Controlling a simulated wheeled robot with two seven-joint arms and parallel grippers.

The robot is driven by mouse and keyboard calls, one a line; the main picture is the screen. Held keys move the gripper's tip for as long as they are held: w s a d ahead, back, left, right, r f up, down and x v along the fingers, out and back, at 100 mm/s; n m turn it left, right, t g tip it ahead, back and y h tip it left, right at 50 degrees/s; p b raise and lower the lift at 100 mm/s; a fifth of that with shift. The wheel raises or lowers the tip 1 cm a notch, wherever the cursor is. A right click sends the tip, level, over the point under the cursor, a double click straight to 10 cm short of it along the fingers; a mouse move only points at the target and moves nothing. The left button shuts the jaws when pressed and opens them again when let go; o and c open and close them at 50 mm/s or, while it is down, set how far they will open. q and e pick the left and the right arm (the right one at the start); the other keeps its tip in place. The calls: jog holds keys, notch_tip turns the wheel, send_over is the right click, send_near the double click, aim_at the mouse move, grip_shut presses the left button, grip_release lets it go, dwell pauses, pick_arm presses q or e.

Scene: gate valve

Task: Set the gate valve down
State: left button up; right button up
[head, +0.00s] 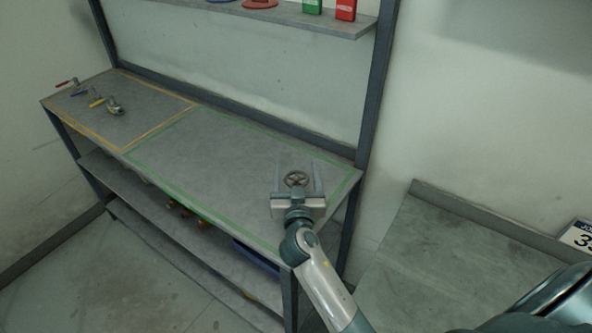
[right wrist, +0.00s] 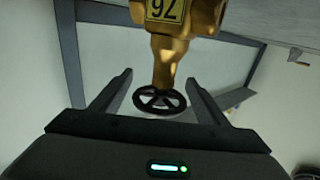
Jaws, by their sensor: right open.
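The gate valve (right wrist: 175,48) shows in the right wrist view as a brass body with a numbered tag and a dark handwheel (right wrist: 159,99). In the head view the handwheel (head: 297,179) shows at the right end of the bench, over the green-outlined area; most of the body is hidden there. My right gripper (head: 298,172) is open, with one finger on each side of the handwheel. In the right wrist view a gap shows between the wheel and each finger (right wrist: 160,78). My left gripper is not in view.
The bench (head: 205,160) has a green outline at right and a yellow outline at left, where several small valves (head: 97,99) lie. A shelf (head: 300,17) above holds red and green boxes. The green area left of my gripper is clear. Another grey surface (head: 450,260) stands at right.

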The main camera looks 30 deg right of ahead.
jog(key=b+v, duration=0.2)
jog(key=v, duration=0.9)
jog(key=shift+s, duration=0.4)
jog(key=shift+a, duration=0.1)
